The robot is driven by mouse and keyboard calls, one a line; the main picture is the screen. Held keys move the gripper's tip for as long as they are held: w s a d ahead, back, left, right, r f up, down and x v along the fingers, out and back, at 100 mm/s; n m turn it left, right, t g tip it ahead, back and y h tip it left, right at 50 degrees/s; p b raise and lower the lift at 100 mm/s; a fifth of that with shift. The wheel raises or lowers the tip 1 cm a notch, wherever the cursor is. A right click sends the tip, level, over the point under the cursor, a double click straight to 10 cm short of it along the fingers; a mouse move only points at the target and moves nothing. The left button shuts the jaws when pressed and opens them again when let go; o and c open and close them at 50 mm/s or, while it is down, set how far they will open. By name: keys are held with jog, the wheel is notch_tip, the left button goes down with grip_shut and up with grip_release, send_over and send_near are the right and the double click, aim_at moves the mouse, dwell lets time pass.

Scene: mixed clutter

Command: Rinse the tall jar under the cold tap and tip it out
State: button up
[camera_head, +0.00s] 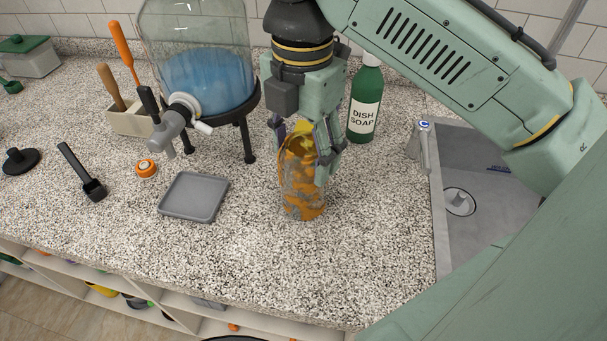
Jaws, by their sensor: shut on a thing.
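The tall jar (302,196) is a clear cylinder with orange-brown smears on its wall. It is upright on or just above the speckled counter, near the middle of the view; I cannot tell whether its base touches. My gripper (308,158) points down and is shut on the jar's upper part, its fingers covering some of the rim. Something yellow shows at the jar's top between the fingers. The cold tap (424,146), grey with a blue "C" mark, stands at the left edge of the grey sink (490,232). The sink's right part is hidden behind my arm.
A green dish soap bottle (366,100) stands behind the jar. A glass dispenser (205,70) with blue liquid stands on a black stand to the left. A grey tray (193,197), an orange cap (145,169) and a black brush (82,174) lie left. Counter between jar and sink is clear.

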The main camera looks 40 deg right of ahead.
jog(key=shift+r+p, duration=1.75)
jog(key=shift+r, duration=0.75)
